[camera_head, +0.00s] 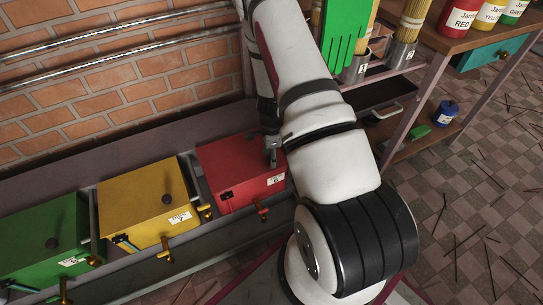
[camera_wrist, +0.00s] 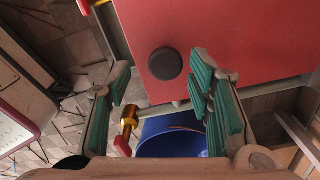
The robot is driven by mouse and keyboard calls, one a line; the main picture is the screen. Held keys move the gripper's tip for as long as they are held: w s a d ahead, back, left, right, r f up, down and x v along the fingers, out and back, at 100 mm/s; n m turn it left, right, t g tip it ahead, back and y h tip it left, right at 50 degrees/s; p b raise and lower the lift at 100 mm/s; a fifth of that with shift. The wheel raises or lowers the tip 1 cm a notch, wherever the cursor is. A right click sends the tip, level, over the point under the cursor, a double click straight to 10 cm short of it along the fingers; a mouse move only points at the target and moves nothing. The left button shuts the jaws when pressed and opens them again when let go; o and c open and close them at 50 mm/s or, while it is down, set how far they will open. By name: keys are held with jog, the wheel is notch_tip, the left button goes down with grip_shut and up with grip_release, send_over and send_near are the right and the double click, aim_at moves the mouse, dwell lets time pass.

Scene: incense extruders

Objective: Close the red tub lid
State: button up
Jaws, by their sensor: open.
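The red tub (camera_head: 235,190) stands at the right end of the row of tubs. Its red lid (camera_head: 225,155) looks flat on top in the head view, though I cannot tell if it is fully seated. In the wrist view the red lid (camera_wrist: 215,35) fills the upper middle, with a round dark knob (camera_wrist: 165,63) facing me. My gripper (camera_head: 271,150) is at the right part of the red tub's top in the head view. In the wrist view my gripper (camera_wrist: 160,90) is open and empty, its teal pads either side of the knob's line, below it in the picture.
A yellow tub (camera_head: 140,200) and a green tub (camera_head: 45,240) stand to the left. A brass tap with a red handle (camera_head: 262,212) sticks out in front. A blue bucket (camera_wrist: 175,138) shows in the wrist view. A shelf with jars (camera_head: 460,18) stands at right.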

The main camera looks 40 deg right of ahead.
notch_tip(320, 180, up, 12)
jog(key=shift+f, duration=0.15)
dwell(0.7)
